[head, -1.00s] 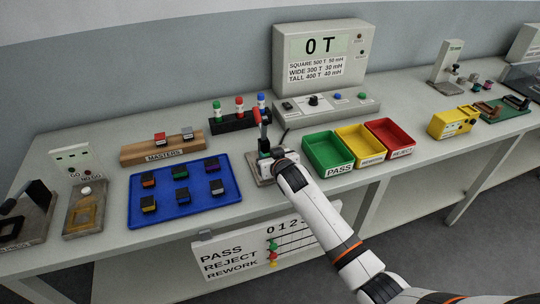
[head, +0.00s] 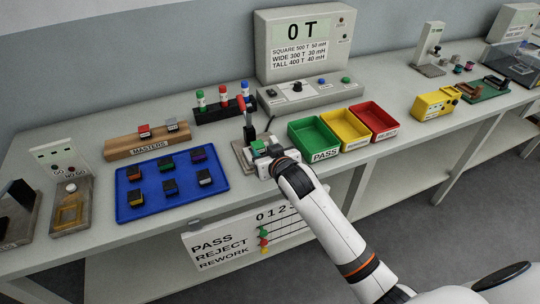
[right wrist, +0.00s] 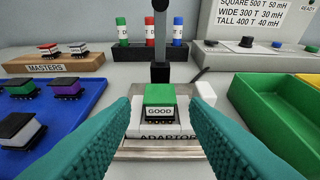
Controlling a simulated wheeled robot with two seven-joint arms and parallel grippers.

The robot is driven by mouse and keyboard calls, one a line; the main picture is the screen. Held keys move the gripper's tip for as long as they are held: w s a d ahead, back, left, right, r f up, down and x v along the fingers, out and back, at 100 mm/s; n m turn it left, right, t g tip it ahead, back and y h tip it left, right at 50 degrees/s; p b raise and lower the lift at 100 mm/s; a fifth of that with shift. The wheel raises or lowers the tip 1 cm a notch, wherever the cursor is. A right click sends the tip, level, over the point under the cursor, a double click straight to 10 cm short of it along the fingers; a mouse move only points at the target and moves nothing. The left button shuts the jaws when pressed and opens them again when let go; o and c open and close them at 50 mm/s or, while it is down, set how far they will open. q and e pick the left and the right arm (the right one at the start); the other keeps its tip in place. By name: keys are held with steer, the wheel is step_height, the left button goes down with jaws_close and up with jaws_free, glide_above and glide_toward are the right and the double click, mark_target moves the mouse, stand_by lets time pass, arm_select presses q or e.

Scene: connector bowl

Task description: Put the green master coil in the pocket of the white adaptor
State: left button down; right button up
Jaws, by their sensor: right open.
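The green master coil (right wrist: 159,97), a green block with a white GOOD label and dark pins at its base, sits upright at the white adaptor (right wrist: 170,137). In the right wrist view I cannot tell how deep it is in the pocket. In the head view the green coil (head: 257,145) shows just beyond my right gripper (head: 264,156). In the wrist view the right gripper (right wrist: 160,122) is open, its teal fingers on either side of the coil with gaps. My left gripper is not in view.
A dark post with a red-handled lever (head: 240,103) stands behind the adaptor. The blue tray (head: 150,203) of coils is at left, the MASTERS wood block (head: 120,152) behind it. The green PASS bin (head: 300,133) is close on the right.

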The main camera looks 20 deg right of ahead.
steer(key=shift+v, duration=1.55)
steer(key=s+f+n+g, duration=0.1)
steer(key=s+f+g, duration=0.25)
steer(key=s, duration=0.75)
steer(key=s+f+g, duration=0.3)
steer(key=s+f, duration=0.1)
steer(key=s, duration=0.7)
steer(key=s+f+n+g, duration=0.1)
steer(key=s+f+g, duration=0.25)
steer(key=s, duration=0.75)
step_height(320, 180, down, 25)
steer(key=g, duration=0.1)
steer(key=s+d+f+g, duration=0.1)
steer(key=s+d+f, duration=0.2)
steer(key=s+f, duration=1.3)
steer(key=shift+s+f+g, duration=0.3)
steer(key=shift+f, duration=0.15)
steer(key=shift+d, duration=0.1)
